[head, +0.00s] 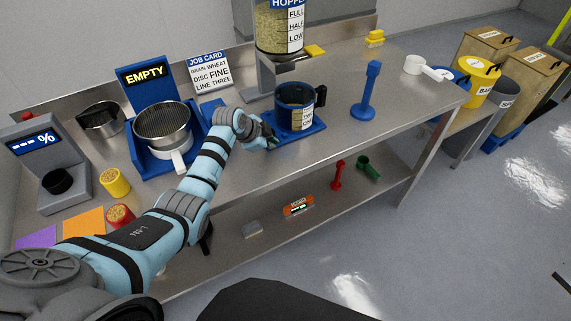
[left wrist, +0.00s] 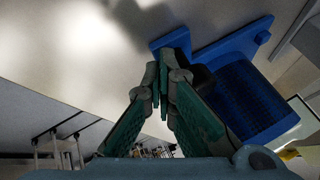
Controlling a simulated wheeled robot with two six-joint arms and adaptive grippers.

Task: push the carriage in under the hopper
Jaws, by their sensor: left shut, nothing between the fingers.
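The hopper (head: 273,40) is a clear container of grain with a FULL, HALF, LOW label, on a grey stand at the back of the bench. The carriage (head: 312,130) is a blue base in front of the hopper stand, bearing a blue jug (head: 288,117) with a black handle. The blue base also shows in the left wrist view (left wrist: 232,38). My left gripper (head: 270,143) is shut and empty at the carriage's front left edge; its fingertips (left wrist: 160,75) meet in the left wrist view. I cannot tell whether they touch the carriage. My right gripper is out of view.
A blue upright post (head: 368,92) and a white scoop (head: 415,66) stand right of the carriage. On the left are a sieve (head: 162,122) on a blue stand and a job card (head: 209,72). Bare steel bench lies between carriage and post.

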